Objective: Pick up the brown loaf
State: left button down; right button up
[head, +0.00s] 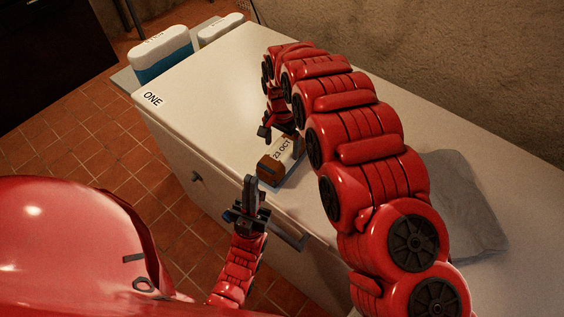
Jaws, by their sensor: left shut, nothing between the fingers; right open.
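The brown loaf (269,170) lies on the white counter near its front edge, a rounded brown block with a pale label reading "23 OCT". A thin grey-blue edge shows beneath it. My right gripper (279,130) is open just behind the loaf, at its far end; whether a finger touches it I cannot tell. My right arm arches over the counter and hides part of the area right of the loaf. My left gripper (251,183) is shut and empty, pointing up in front of the counter's front edge, a little nearer than the loaf.
A label "ONE" (153,99) marks the counter's (205,85) far left corner. A blue-banded white container (161,54) and a smaller white one (220,28) stand beyond it. A grey cloth (470,210) lies at the right. The counter left of the loaf is clear.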

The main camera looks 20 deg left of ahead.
aim_at(282, 149)
jog(key=f+p, duration=0.1)
jog(key=f, duration=0.1)
jog(key=f+p, duration=0.1)
jog(key=shift+s+d+f+p, duration=0.1)
jog(key=shift+s+f+p, duration=0.15)
jog(key=shift+p, duration=0.05)
jog(key=shift+f, duration=0.75)
jog(key=shift+r, duration=0.1)
jog(key=c, duration=1.5)
jog(key=shift+w+r, duration=0.1)
jog(key=shift+w, duration=0.05)
